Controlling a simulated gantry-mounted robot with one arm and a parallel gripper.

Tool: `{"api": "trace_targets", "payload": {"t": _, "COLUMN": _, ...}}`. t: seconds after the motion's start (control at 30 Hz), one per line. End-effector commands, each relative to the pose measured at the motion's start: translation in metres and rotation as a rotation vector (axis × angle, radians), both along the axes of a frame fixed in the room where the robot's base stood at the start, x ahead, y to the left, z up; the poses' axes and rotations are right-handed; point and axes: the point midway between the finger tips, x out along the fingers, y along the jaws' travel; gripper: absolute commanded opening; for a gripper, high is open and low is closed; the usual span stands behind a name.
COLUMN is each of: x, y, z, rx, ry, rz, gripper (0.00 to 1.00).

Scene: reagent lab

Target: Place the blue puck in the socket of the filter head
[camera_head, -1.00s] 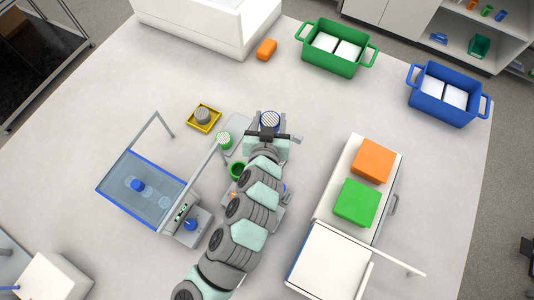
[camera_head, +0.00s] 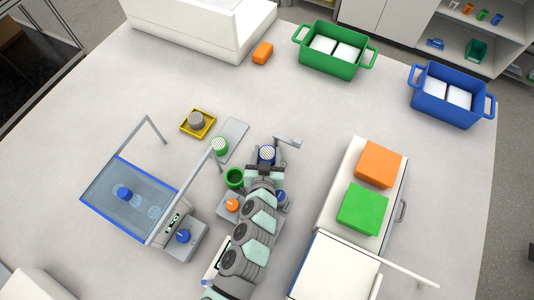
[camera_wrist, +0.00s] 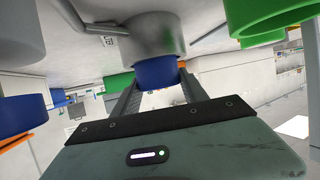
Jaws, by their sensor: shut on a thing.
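The blue puck (camera_head: 266,154) has a striped white top and a blue rim in the head view. My gripper (camera_head: 265,164) is shut on it. In the wrist view, the blue puck (camera_wrist: 158,72) sits between my fingers (camera_wrist: 160,88). A wider grey metal cylinder (camera_wrist: 153,35), apparently the filter head, lies directly against it in the picture, on the table side. The wrist view seems upside down. I cannot tell how deep the puck sits in the socket. My gripper and arm hide most of the filter head in the head view.
A green cup (camera_head: 235,178) and an orange knob (camera_head: 232,204) stand left of my arm. A green-rimmed puck (camera_head: 219,146) rests on a grey plate (camera_head: 235,130). A grey bracket (camera_head: 287,142) is close right of the blue puck.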

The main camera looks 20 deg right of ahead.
Motion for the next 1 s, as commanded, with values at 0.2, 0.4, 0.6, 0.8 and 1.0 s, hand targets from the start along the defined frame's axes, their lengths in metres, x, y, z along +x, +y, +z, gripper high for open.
{"api": "trace_targets", "payload": {"t": 0.2, "x": 0.0000, "y": 0.0002, "z": -0.0043, "rx": 0.002, "ry": 0.000, "rz": 0.000, "gripper": 0.08}}
{"api": "trace_targets", "payload": {"t": 0.4, "x": 0.0000, "y": 0.0004, "z": -0.0084, "rx": 0.002, "ry": 0.000, "rz": 0.000, "gripper": 0.08}}
{"api": "trace_targets", "payload": {"t": 0.6, "x": 0.0000, "y": 0.0004, "z": -0.0076, "rx": 0.002, "ry": 0.000, "rz": 0.000, "gripper": 0.65}}
{"api": "trace_targets", "payload": {"t": 0.8, "x": -0.0001, "y": 0.0005, "z": -0.0076, "rx": 0.002, "ry": 0.000, "rz": 0.000, "gripper": 0.73}}
{"api": "trace_targets", "payload": {"t": 1.0, "x": -0.0001, "y": 0.0004, "z": -0.0039, "rx": 0.002, "ry": 0.000, "rz": 0.000, "gripper": 0.73}}
